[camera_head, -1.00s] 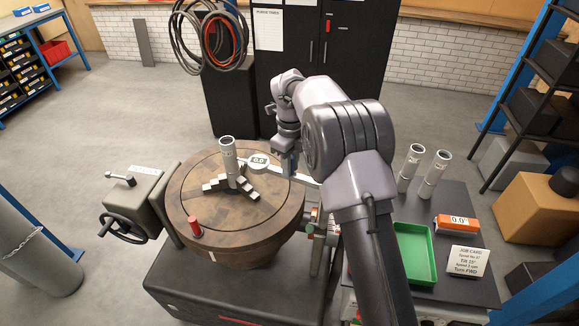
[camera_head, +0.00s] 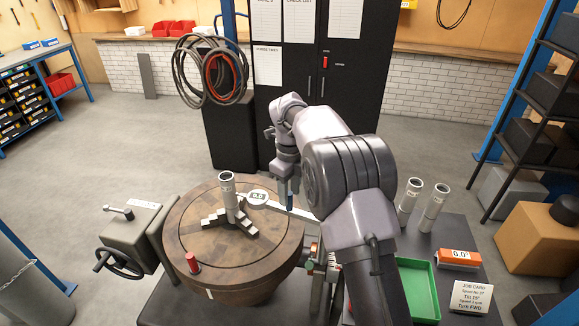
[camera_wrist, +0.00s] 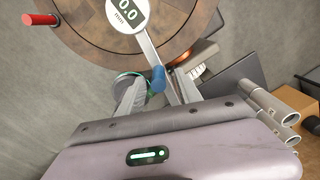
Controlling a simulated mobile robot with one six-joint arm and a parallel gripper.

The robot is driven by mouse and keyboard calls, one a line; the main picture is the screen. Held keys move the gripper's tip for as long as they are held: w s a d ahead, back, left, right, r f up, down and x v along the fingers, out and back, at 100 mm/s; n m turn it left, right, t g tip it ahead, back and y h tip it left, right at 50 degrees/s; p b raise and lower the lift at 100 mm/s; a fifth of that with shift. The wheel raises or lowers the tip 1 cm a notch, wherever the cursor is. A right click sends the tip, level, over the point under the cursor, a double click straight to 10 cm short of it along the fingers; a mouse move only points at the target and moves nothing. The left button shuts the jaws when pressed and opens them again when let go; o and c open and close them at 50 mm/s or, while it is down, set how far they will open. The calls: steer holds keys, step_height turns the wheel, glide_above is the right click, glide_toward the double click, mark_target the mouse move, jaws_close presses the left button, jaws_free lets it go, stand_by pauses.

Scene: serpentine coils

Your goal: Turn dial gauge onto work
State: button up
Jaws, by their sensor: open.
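The dial gauge (camera_head: 258,197) has a round white face reading 0.0, on a pale bar (camera_wrist: 150,50) reaching toward my gripper. A blue knob (camera_wrist: 158,78) stands on that bar; it also shows in the head view (camera_head: 290,199). The work, an upright metal tube (camera_head: 229,199), stands in a stepped-jaw chuck on the round brown table (camera_head: 180,232). The gauge face is just right of the tube; whether they touch I cannot tell. My gripper (camera_wrist: 159,90) is open, its fingers on either side of the blue knob in the wrist view, with no clear contact.
A red peg (camera_head: 193,263) stands on the table's near rim. A handwheel unit (camera_head: 130,240) is at left. At right, two metal tubes (camera_head: 422,206), a green tray (camera_head: 418,285), an orange 0.0° readout (camera_head: 458,259) and a job card (camera_head: 471,297) sit on a dark bench.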

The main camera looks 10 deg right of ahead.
step_height(320, 180, up, 14)
steer(key=p, duration=0.3)
steer(key=shift+f, duration=0.2)
